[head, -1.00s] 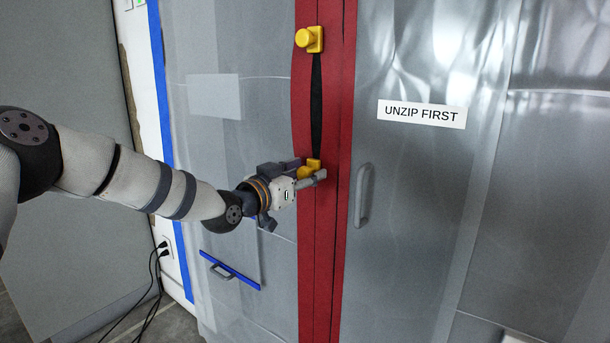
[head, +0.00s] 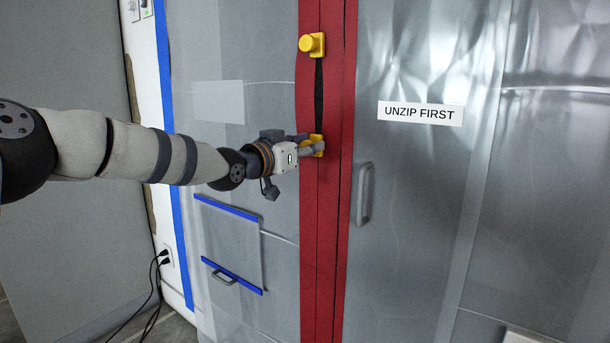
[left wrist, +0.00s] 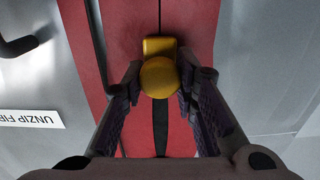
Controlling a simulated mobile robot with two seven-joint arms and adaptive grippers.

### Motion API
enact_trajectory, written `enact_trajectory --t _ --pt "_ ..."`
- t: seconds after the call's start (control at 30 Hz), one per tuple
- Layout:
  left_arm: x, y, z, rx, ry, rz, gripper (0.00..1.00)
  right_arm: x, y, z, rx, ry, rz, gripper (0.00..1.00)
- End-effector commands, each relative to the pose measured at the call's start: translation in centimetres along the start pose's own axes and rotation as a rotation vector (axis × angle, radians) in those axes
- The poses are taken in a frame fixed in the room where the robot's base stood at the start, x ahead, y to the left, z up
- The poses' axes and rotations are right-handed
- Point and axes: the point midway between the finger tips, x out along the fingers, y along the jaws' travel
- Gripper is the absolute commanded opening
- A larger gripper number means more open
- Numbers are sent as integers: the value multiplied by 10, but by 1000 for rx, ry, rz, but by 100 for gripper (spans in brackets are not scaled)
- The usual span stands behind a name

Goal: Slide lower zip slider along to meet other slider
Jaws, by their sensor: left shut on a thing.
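The upper zip slider (head: 311,44) is a yellow knob on a plate, on the red zip strip (head: 322,220) in the head view. The lower yellow slider (head: 316,152) sits below it on the same strip, partly hidden by my left gripper (head: 314,147). In the left wrist view the lower slider's round knob (left wrist: 159,77) lies between the two fingers of my left gripper (left wrist: 158,84), which is shut on it. A dark open gap (head: 318,90) runs between the two sliders. Below the lower slider the zip is closed. My right gripper is not in view.
A grey handle (head: 364,193) stands right of the strip, with an "UNZIP FIRST" label (head: 420,113) above it. A blue-edged flap (head: 232,245) with a small handle hangs at lower left. Cables (head: 155,290) hang at the left wall.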

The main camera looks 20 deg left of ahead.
Motion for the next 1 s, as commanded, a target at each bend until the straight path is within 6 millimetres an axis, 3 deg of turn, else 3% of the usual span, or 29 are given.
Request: enact_trajectory --t 0.2,0.43,0.7,1.0 --pt "2 0 -62 2 13 1 0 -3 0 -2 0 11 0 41" --pt "2 -1 -101 -1 10 1 0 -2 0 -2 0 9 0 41" --pt "2 0 -118 0 7 2 0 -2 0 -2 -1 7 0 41" --pt "2 0 -118 2 5 2 0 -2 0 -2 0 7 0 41"
